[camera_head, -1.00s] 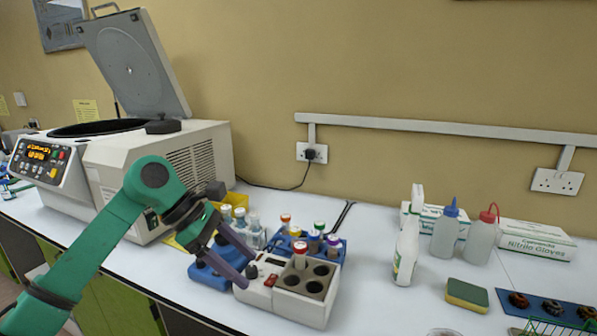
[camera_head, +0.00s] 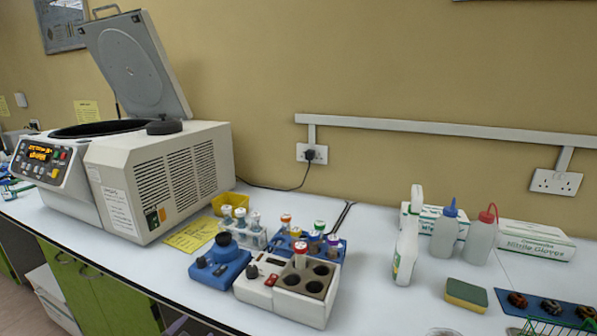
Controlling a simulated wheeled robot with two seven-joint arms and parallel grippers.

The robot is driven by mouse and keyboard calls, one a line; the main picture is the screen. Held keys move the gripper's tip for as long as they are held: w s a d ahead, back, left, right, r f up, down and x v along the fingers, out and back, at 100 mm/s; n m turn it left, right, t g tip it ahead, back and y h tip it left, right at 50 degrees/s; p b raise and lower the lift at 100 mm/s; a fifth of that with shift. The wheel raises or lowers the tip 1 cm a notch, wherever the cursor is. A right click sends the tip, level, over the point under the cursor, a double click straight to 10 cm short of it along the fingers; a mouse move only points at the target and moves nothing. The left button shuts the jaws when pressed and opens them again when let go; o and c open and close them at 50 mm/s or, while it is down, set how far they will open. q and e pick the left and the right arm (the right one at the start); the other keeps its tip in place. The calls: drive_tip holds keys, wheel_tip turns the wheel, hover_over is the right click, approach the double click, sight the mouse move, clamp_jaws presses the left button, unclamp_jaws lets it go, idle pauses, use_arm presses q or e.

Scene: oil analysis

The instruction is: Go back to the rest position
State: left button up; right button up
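Only a small greyish-purple sliver, apparently the fingertips of my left gripper (camera_head: 178,326), shows at the bottom edge, left of the middle. It is below and in front of the bench edge, clear of the equipment. Whether it is open or shut does not show. The rest of my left arm is out of view. My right gripper and arm are not in view.
A centrifuge (camera_head: 165,185) with its lid (camera_head: 135,65) raised stands at left. A white heater block (camera_head: 285,300) holds one red-capped tube (camera_head: 300,257). Beside it are a blue mixer (camera_head: 220,268) and tube racks. Bottles (camera_head: 479,240) and a sponge (camera_head: 466,294) stand at right.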

use_arm(q)
drive_tip(key=s+f+n+g+h, duration=0.15)
drive_tip(key=s+f+g, duration=0.25)
drive_tip(key=s+f, duration=0.4)
drive_tip(key=s+f+n+g+y, duration=0.1)
drive_tip(key=s+f+n+g, duration=0.3)
drive_tip(key=s, duration=0.6)
wheel_tip(320, 180, down, 23)
drive_tip(key=s+m+g, duration=0.1)
drive_tip(key=s+g, duration=0.1)
drive_tip(key=s, duration=0.1)
drive_tip(key=s+a+f, duration=0.1)
drive_tip(key=s+f, duration=0.6)
drive_tip(key=s, duration=0.1)
drive_tip(key=s+a+f+g, duration=0.1)
drive_tip(key=s+a+f, duration=0.1)
drive_tip(key=s+f, duration=0.5)
drive_tip(key=shift+s+a, duration=0.3)
drive_tip(key=shift+s, duration=0.25)
